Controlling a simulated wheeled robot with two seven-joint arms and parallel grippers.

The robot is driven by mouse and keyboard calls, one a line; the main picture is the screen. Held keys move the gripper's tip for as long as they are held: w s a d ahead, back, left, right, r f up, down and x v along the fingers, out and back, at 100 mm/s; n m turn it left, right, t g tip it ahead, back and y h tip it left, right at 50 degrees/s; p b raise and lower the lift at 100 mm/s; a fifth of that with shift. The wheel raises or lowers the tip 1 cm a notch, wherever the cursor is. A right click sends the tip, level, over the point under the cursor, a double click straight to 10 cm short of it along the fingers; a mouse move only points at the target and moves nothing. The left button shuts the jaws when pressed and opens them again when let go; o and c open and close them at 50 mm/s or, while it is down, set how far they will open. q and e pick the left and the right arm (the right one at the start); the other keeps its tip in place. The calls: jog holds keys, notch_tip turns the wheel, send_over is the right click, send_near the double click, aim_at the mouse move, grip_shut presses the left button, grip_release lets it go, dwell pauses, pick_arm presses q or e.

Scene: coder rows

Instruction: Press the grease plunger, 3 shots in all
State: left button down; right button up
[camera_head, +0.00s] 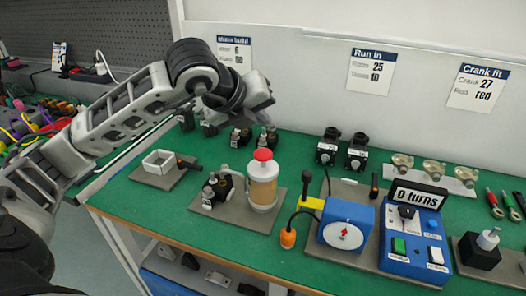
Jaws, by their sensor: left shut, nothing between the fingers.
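The canister stands on a grey plate (240,212), next to a small dark-and-metal motor unit (217,188). My left arm reaches in from the left, and my left gripper (261,98) is above and behind the red knob in the picture, apart from it. It is shut and empty; its fingertips are hard to make out. My right gripper is not in view.
A blue box with a dial (346,228) and a blue control panel (410,244) with a "0 turns" display (416,199) stand to the right. A white open tray (159,162) is at left. Black motor units (328,148) line the back. Some green bench top (300,165) is bare.

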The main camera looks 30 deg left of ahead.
aim_at(260, 155)
pick_arm(q)
notch_tip(260, 155, up, 4)
jog(key=shift+f, duration=0.1)
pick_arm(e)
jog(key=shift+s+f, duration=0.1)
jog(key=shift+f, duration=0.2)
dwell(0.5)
